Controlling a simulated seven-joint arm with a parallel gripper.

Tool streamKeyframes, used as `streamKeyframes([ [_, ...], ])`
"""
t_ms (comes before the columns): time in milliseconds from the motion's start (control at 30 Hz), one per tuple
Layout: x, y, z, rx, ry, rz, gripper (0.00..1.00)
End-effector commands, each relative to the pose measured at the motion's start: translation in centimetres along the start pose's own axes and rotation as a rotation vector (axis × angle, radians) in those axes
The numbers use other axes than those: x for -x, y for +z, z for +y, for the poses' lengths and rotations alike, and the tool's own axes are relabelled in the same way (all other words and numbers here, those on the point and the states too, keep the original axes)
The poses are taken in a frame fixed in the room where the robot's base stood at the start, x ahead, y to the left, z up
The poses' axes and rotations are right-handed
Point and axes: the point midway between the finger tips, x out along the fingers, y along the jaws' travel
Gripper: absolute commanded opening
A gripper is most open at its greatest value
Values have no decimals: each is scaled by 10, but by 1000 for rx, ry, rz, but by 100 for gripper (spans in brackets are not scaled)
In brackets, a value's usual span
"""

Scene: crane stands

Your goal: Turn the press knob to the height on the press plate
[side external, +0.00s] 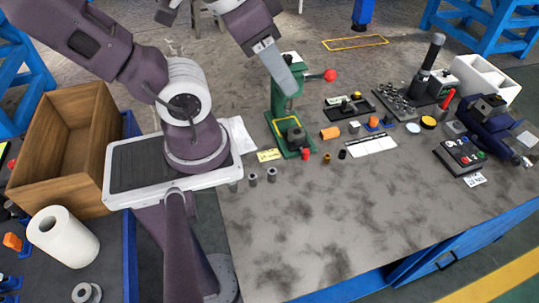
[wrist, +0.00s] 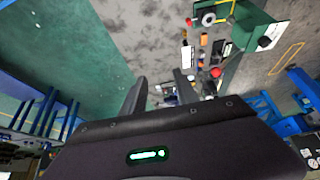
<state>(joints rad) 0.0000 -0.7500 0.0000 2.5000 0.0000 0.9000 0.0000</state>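The green press (side external: 284,97) stands on the bench at the back centre, with a red ball knob (side external: 330,76) on an arm to its right. A small yellow plate with dark markings (side external: 269,155) lies at the front left of the press base; its text is too small to read. My gripper (side external: 285,84) hangs in front of the press's upper part and hides some of it. In the wrist view my gripper (wrist: 160,88) shows its two fingers apart with nothing between them. The green press (wrist: 264,22) is at the upper right there. I cannot tell whether the gripper touches the press.
Small parts, including an orange cylinder (side external: 330,133), lie right of the press. A white marked strip (side external: 371,145) lies near them. A dark vise (side external: 490,122) and button box (side external: 460,156) are at the right. A wooden box (side external: 55,180) stands left.

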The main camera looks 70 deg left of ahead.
Motion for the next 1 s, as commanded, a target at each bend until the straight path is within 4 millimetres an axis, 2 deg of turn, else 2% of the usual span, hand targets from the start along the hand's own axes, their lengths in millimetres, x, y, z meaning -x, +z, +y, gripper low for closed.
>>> streamKeyframes([
  [233,0,0,0,0,0,0,36],
  [267,0,0,0,0,0,0,38],
  [333,0,0,0,0,0,0,50],
  [433,0,-1,0,5,-1,-1,50],
  [500,-2,-12,-6,64,-16,-21,50],
  [567,-6,-33,-19,187,-46,-58,50],
  [667,-27,-82,-67,519,-127,-147,50],
  [700,-40,-98,-94,670,-164,-182,50],
  [767,-61,-115,-140,891,-219,-229,50],
  [800,-77,-120,-173,1030,-254,-258,50],
  [833,-88,-121,-196,1131,-279,-276,50],
  [900,-112,-114,-246,1334,-331,-314,50],
  [1000,-137,-96,-298,1541,-385,-347,50],
])
